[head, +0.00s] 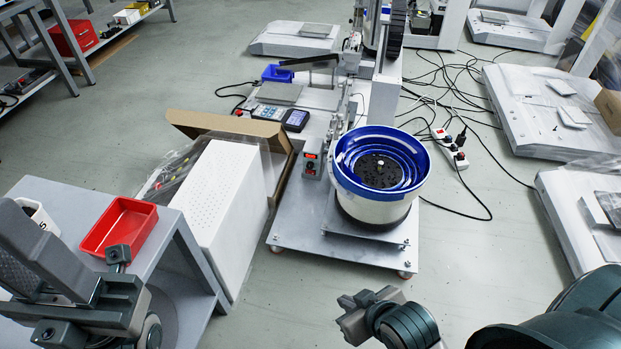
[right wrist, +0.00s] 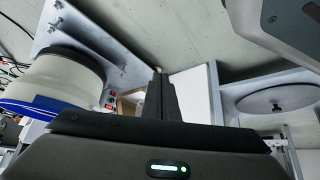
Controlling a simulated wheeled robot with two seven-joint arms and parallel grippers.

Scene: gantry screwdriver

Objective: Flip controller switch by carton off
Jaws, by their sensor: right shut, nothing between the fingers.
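The controller (head: 312,159) is a small grey box with a red display and red switch. It stands on the machine's base plate, between the open carton (head: 282,133) and the blue-rimmed bowl feeder (head: 345,190). It also shows small in the right wrist view (right wrist: 109,99), left of the fingers; its switch position is too small to tell. My right gripper (head: 357,312) is shut and empty, in front of the base plate and well apart from the controller. The right wrist view shows its closed fingers (right wrist: 160,92). My left gripper (head: 118,256) is by the grey table; its jaws are unclear.
A white perforated panel (head: 222,200) stands left of the controller. A red bin (head: 118,226) sits on the grey table at left. Cables and a power strip (head: 449,147) lie on the floor to the right.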

